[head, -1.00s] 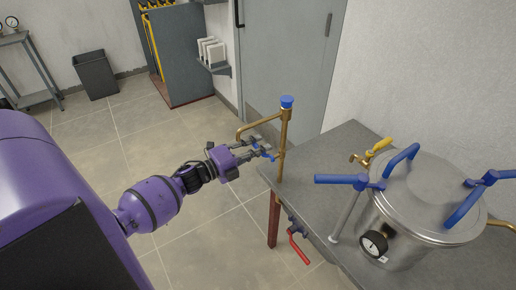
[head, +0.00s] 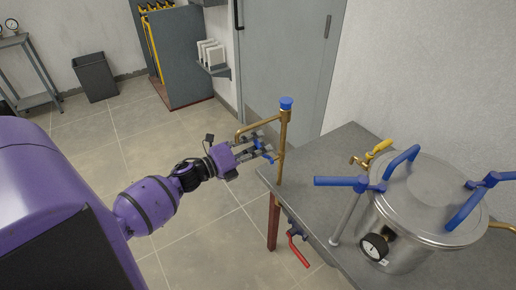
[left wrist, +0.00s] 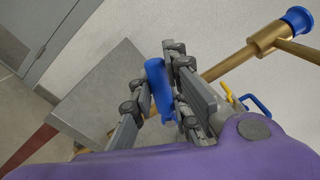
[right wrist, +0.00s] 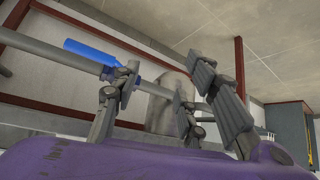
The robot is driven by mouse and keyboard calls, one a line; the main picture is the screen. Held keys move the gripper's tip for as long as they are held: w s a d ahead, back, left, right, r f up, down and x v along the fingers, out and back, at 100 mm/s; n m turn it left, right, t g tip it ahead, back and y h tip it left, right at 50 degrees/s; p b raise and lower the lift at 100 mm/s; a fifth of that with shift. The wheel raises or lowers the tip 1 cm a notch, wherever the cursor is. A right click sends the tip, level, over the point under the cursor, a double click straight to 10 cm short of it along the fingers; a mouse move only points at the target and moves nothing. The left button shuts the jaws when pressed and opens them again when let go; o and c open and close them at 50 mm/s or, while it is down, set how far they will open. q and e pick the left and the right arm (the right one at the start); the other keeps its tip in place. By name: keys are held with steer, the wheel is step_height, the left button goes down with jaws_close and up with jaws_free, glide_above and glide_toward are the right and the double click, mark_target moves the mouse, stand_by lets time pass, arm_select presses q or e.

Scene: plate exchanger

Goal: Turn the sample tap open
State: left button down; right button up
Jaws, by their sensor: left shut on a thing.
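The sample tap is on a brass pipe (head: 284,130) with a blue cap (head: 287,103) and a side spout, standing at the left edge of the grey bench. Its blue lever handle (left wrist: 158,88) sits between the fingers of my left gripper (left wrist: 163,75) in the left wrist view. My left gripper (head: 266,147) is shut on this handle, beside the pipe and below the spout. The fingers partly hide the handle in the head view. My right gripper (right wrist: 165,95) shows only in the right wrist view, with its fingers wide apart and nothing between them.
A steel vessel (head: 420,205) with blue handles, a gauge (head: 374,247) and a yellow-handled valve (head: 379,148) stands on the bench (head: 330,165). A red lever (head: 299,252) hangs under the bench edge. Open tiled floor lies left of the bench.

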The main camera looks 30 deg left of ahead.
arm_select(q)
steer(key=m, duration=0.1)
steer(key=r+m, duration=0.1)
steer(key=m, duration=0.1)
steer(key=shift+s+d+r, duration=0.15)
steer(key=shift+s+d, duration=0.05)
steer(key=shift+d, duration=0.15)
steer(key=m, duration=0.1)
steer(key=d+r+m+b, duration=0.1)
steer(key=shift+s+m, duration=0.2)
steer(key=shift+m, duration=0.1)
steer(key=d+m+b, duration=0.1)
steer(key=m, duration=0.1)
steer(key=s+d+r+m+b, duration=0.1)
steer(key=m, duration=0.1)
steer(key=d+m, duration=0.1)
steer(key=m, duration=0.2)
steer(key=shift+s+d+r+b, duration=0.15)
steer(key=shift+b, duration=0.25)
steer(key=shift+m, duration=0.3)
